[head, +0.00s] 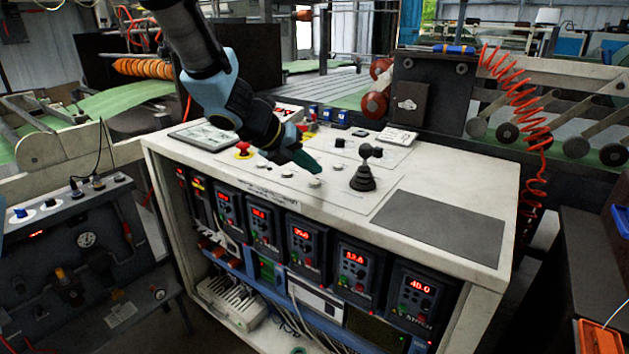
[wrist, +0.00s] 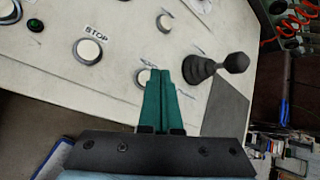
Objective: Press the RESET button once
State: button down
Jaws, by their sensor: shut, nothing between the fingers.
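My gripper (head: 316,168) is over the white control desk, with its green fingers shut and empty. In the wrist view the shut fingertips (wrist: 168,70) overlap a white round button (wrist: 143,77), partly hiding it; I cannot tell whether they touch. Another white button (wrist: 165,22) lies beyond the tips, and a white button (wrist: 89,49) labelled STOP lies to the left. In the head view white buttons (head: 315,183) show just below the fingertips and to their left (head: 287,174). The other labels are too small to read, so I cannot tell which button is RESET.
A black joystick (head: 363,173) stands close to the right of my gripper; it also shows in the wrist view (wrist: 200,68). A red emergency button (head: 243,148) is to the left. A grey pad (head: 438,226) lies flat at the right of the desk top (head: 480,200).

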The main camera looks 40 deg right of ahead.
aim_at(310, 187)
notch_tip(310, 187, up, 5)
jog(key=p, duration=0.4)
jog(key=shift+f, duration=0.1)
dwell(0.7)
jog(key=w+a+f+m+t+y, duration=0.15)
jog(key=w+a+m, duration=0.4)
jog(key=a, duration=0.75)
jog(key=w+a+f+m+y, duration=0.25)
jog(key=a+m, duration=0.55)
jog(key=a, duration=0.5)
jog(key=s+a+m+y, duration=0.2)
jog(key=a+m, duration=0.5)
jog(key=a, duration=0.4)
jog(key=s+a+m+y, duration=0.2)
jog(key=a+m, duration=0.5)
jog(key=a, duration=0.4)
jog(key=shift+f+t+y, duration=0.3)
jog(key=shift+t+y, duration=0.05)
jog(key=shift+y, duration=0.15)
